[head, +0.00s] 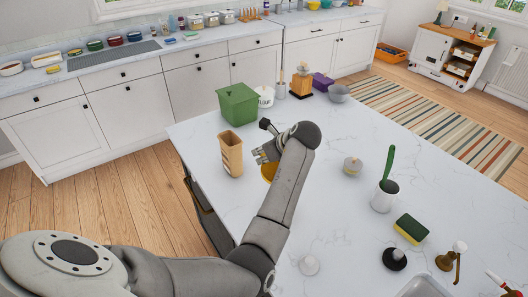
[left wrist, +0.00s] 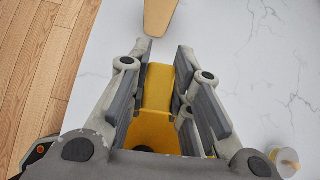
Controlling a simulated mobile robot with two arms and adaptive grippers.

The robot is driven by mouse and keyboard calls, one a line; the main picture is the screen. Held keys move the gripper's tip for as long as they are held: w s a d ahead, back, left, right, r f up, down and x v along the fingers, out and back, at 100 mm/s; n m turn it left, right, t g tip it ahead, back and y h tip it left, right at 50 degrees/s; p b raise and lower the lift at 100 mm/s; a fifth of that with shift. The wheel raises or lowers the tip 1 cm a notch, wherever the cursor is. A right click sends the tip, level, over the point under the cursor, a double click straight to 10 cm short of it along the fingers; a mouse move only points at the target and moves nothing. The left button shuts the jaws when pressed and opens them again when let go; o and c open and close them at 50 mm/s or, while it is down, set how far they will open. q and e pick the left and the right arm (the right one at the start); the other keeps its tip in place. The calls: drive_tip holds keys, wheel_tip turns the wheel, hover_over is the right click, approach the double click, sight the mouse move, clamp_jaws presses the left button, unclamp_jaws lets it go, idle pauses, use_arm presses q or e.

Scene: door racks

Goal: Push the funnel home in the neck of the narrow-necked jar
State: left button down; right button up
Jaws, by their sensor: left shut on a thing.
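My left gripper (head: 262,153) is over the near left part of the white counter. In the left wrist view it (left wrist: 168,85) is shut on a yellow thing that looks like the funnel (left wrist: 156,88), with a finger on each side. In the head view the funnel (head: 268,172) shows only partly, behind my wrist. No spout inside a neck shows; the gripper and arm hide what is under the funnel. A small rounded clear jar (head: 352,166) with a pale top stands apart to the right; I cannot tell whether it is the narrow-necked jar. My right gripper is not in view.
A tan wooden holder (head: 229,155) stands close to the left of my gripper. A green bin (head: 238,104) is behind it. A white cup (head: 384,197) with a green-handled tool and a sponge (head: 411,229) are to the right.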

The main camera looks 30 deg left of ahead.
use_arm(q)
drive_tip(key=shift+f, duration=1.15)
drive_tip(key=c, duration=1.2)
unclamp_jaws()
drive_tip(key=shift+c, duration=0.2)
drive_tip(key=shift+d, duration=0.1)
drive_tip(key=v, duration=1.2)
